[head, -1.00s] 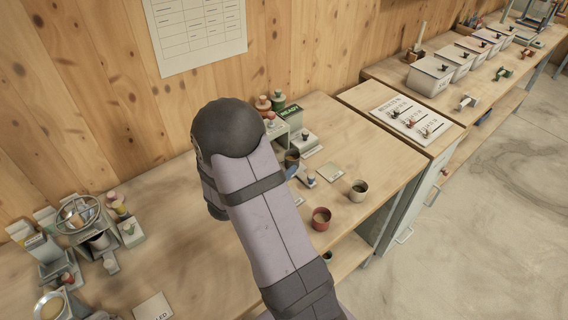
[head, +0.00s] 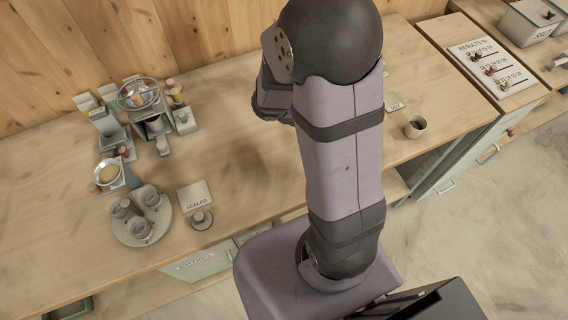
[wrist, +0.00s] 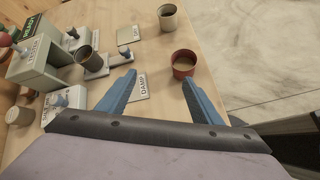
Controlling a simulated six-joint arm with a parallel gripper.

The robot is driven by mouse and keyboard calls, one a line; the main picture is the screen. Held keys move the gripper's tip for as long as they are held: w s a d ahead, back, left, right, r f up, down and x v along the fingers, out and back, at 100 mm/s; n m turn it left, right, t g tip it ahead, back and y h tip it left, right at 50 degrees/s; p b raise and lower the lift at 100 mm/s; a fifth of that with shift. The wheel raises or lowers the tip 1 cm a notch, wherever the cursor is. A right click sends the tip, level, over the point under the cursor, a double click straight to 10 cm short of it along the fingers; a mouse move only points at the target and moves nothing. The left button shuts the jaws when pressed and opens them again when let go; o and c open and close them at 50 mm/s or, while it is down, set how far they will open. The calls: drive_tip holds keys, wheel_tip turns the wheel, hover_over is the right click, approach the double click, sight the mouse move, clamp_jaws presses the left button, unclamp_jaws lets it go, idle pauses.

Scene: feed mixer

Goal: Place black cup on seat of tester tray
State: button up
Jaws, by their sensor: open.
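In the wrist view my gripper (wrist: 160,92) is open, its two blue fingers apart with nothing between them. A black cup (wrist: 85,66) stands upright beyond the left finger, at the front of the grey-green tester (wrist: 42,58). It appears to be at the tester's tray (wrist: 97,72); I cannot tell whether it rests fully on the seat. A red cup (wrist: 183,65) with pale contents stands just beyond the right finger. In the head view my arm hides the gripper, black cup, red cup and tester.
A cream cup (wrist: 168,18) stands farther off; it also shows in the head view (head: 415,127). A DAMP card (wrist: 139,88) lies between the fingers' lines. In the head view a round plate (head: 128,236) holds several vessels, near a SEALED card (head: 195,196).

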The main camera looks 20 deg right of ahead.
drive_tip(key=s+a+m+y, duration=0.1)
drive_tip(key=s+a+m, duration=0.1)
drive_tip(key=a, duration=0.1)
drive_tip(key=s+a+f+m+y, duration=0.1)
drive_tip(key=a+m+y, duration=0.1)
drive_tip(key=s+a+m+g+y, duration=0.1)
drive_tip(key=s+a+m, duration=0.1)
drive_tip(key=a+m, duration=0.1)
drive_tip(key=shift+s+a+f+y, duration=0.3)
drive_tip(key=shift+y, duration=0.1)
drive_tip(key=a+m+y, duration=0.1)
drive_tip(key=a+m, duration=0.1)
drive_tip(key=a, duration=0.1)
drive_tip(key=a+m+y, duration=0.2)
drive_tip(key=a, duration=0.1)
drive_tip(key=a+m+t+y, duration=0.1)
drive_tip(key=a+m, duration=0.1)
drive_tip(key=a, duration=0.2)
drive_tip(key=shift+r+y, duration=0.3)
drive_tip(key=shift+w+a+r, duration=0.1)
drive_tip(key=shift+a, duration=0.25)
